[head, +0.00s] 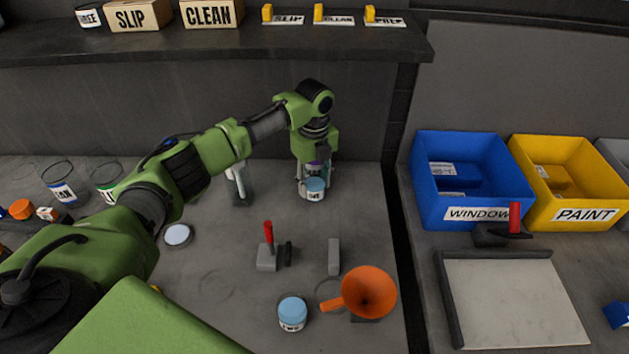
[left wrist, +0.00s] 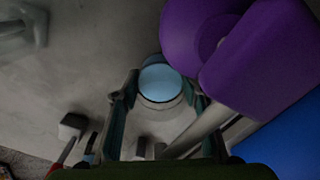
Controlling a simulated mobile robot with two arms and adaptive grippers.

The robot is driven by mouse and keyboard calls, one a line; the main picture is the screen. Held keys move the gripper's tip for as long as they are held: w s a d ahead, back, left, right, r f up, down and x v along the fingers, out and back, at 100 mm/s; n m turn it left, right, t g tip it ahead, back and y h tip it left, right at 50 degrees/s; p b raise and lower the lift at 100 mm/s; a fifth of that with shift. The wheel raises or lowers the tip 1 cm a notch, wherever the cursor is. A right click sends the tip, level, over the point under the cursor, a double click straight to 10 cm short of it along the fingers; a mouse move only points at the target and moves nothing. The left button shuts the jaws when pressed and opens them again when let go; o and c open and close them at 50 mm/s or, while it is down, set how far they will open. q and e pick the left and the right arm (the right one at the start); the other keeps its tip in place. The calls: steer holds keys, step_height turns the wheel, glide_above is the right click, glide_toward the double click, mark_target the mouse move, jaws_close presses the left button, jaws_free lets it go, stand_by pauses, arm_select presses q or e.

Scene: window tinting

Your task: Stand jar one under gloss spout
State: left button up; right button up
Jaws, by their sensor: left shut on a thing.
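Jar one (head: 314,192), a small clear jar with a light blue lid, stands upright near the back wall; its label is partly covered by the fingers. My left gripper (head: 314,180) reaches down from above and is shut on it. In the left wrist view the blue lid (left wrist: 160,82) sits between the two fingers (left wrist: 160,105). A large purple part (left wrist: 235,50), possibly the gloss spout, is close beside the lid there; in the head view my arm mostly hides it. I cannot tell whether the jar is directly under it. My right gripper is not in view.
A second blue-lidded jar (head: 292,313) stands at the front beside an orange funnel (head: 369,292). A grey-white stand (head: 239,182) is left of my gripper. A red-handled tool (head: 267,255) and grey block (head: 334,256) lie in front. Blue (head: 436,206) and yellow (head: 540,208) bins are right.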

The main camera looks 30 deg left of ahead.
mark_target(315, 173)
arm_select(q)
steer(key=shift+f, duration=0.15)
steer(key=o, duration=1.1)
step_height(315, 173, up, 7)
steer(key=shift+f+b, duration=0.1)
steer(key=shift+b, duration=0.7)
steer(key=shift+r, duration=0.55)
